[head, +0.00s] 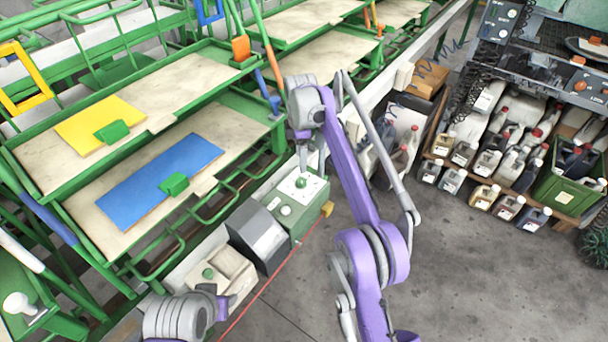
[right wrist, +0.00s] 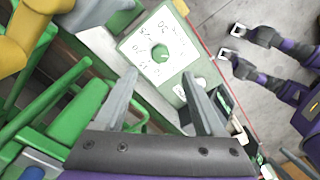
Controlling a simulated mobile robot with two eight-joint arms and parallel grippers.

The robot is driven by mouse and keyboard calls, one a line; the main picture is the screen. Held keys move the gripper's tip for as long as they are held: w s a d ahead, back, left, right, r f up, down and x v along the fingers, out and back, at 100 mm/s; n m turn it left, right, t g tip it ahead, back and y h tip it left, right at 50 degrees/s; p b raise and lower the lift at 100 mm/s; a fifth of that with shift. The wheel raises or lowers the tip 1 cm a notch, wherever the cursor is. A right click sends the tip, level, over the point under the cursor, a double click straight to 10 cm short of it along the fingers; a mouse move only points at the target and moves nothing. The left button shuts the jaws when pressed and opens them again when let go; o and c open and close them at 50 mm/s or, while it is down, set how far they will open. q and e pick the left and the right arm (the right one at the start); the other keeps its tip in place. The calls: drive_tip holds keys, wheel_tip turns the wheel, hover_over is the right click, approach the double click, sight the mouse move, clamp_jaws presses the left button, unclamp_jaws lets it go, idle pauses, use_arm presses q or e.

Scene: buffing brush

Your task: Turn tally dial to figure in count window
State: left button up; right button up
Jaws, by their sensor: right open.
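The tally dial, a round green knob (head: 300,183), sits on a white plate on top of a grey-green box (head: 312,214). In the right wrist view the dial (right wrist: 160,53) has dark figures printed around it, too small to read surely. My right gripper (head: 311,165) is above the plate, pointing down. In the right wrist view its two fingers (right wrist: 158,76) are apart and empty, with the dial beyond their tips, not between them. I cannot make out the count window or its figure. My left arm shows at the bottom left in the head view; its fingers are not clear.
A pale round knob (head: 286,210) is beside the dial plate. Green racks (head: 130,165) fill the left. Bottles (head: 487,163) stand at right; the floor between is clear.

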sight(302, 180)
wheel_tip(302, 180, down, 10)
drive_tip(key=shift+r+b, duration=0.2)
drive_tip(key=shift+b, duration=0.6)
clamp_jaws()
